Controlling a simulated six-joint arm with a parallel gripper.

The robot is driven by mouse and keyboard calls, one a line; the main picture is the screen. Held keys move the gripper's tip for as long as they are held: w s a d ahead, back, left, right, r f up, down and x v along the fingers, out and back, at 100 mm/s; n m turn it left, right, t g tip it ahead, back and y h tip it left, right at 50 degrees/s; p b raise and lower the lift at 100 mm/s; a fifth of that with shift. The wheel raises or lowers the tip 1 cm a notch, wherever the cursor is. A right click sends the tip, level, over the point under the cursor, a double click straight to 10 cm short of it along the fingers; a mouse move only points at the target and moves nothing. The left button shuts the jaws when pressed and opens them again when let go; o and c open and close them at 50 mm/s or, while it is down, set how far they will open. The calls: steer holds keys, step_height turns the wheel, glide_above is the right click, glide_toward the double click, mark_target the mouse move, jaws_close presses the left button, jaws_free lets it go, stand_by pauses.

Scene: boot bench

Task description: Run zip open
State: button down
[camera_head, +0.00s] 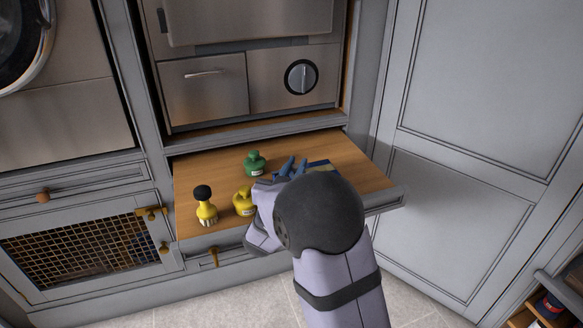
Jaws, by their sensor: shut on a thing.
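My gripper (289,169) is over the pulled-out wooden board, mostly hidden by my own wrist and arm. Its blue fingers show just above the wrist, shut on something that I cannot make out. A flat blue and yellow thing (320,165) lies on the board, just right of the fingers and partly covered by my arm. No zip or zip pull can be made out in this view.
The wooden pull-out board (210,170) also carries a green container (255,162), a yellow container (243,202) and a yellow brush with a black knob (205,205). A steel appliance (250,85) stands behind. A grey cabinet door (440,215) is at the right.

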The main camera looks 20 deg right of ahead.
steer(key=c, duration=1.6)
jaws_free()
steer(key=shift+s+a, duration=0.1)
steer(key=shift+v, duration=3.55)
